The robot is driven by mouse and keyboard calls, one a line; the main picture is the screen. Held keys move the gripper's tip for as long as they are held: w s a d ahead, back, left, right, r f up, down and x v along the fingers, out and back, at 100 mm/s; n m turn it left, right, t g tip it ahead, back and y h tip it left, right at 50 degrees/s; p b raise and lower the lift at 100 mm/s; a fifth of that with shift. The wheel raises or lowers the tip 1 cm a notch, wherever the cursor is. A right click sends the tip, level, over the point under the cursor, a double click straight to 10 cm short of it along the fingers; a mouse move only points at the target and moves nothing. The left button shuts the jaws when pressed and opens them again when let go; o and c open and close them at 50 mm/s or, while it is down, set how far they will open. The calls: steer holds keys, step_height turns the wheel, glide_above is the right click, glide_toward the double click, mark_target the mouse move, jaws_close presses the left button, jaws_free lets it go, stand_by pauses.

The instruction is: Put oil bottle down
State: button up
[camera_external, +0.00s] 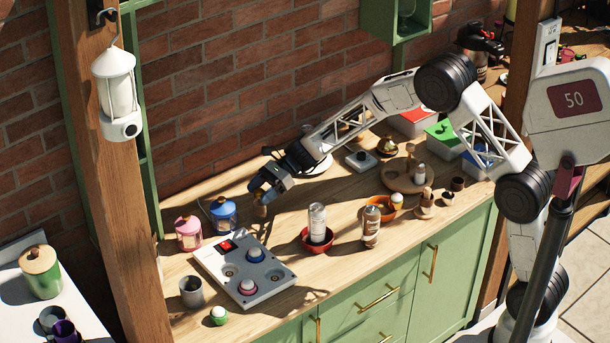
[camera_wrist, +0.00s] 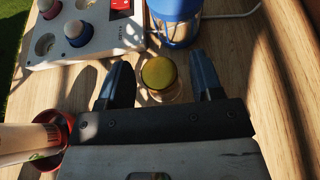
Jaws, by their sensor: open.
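A small upright bottle with a round yellow top, likely the oil bottle (camera_wrist: 158,73), stands between my gripper's fingers in the wrist view, seen from above. Bare gaps show between it and both fingers. My gripper (camera_wrist: 161,82) is open around it. In the external view my gripper (camera_external: 262,189) points down over the wooden counter, and the bottle (camera_external: 260,208) shows small and partly covered below the fingers. It appears to rest on the counter; its base is hard to make out.
A blue lantern (camera_external: 223,215) stands close to the left, beside a pink lantern (camera_external: 188,232). A white panel (camera_external: 210,265) with egg cups lies in front. A red bowl (camera_external: 304,240) holds a white bottle (camera_external: 317,216); a brown-labelled bottle (camera_external: 371,229) stands further right.

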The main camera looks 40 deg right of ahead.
steer(key=v, duration=0.9)
steer(key=shift+d, duration=0.25)
steer(key=shift+r, duration=0.1)
stand_by(0.4)
steer(key=s+d+r+n+h, duration=0.3)
steer(key=s+d+r+n, duration=0.3)
steer(key=s, duration=0.6)
steer(key=s+d+r+n+h, duration=0.3)
steer(key=s+d+r, duration=0.4)
steer(key=s, duration=0.5)
steer(key=s+d+n+t+h, duration=0.1)
steer(key=s+d+n+h, duration=0.1)
steer(key=s, duration=0.7)
steer(key=s+d+r+n+h, duration=0.1)
steer(key=s+d+n+h, duration=0.2)
steer(key=s+d, duration=0.4)
steer(key=s+d+r+n+t+h, duration=0.1)
steer(key=s+d, duration=0.4)
steer(key=s, duration=0.7)
steer(key=n+h, duration=0.1)
steer(key=n, duration=0.1)
steer(key=shift+s+r+n+t+h, duration=0.2)
steer(key=shift+r+n+t+h, duration=0.1)
steer(key=shift+n, duration=0.1)
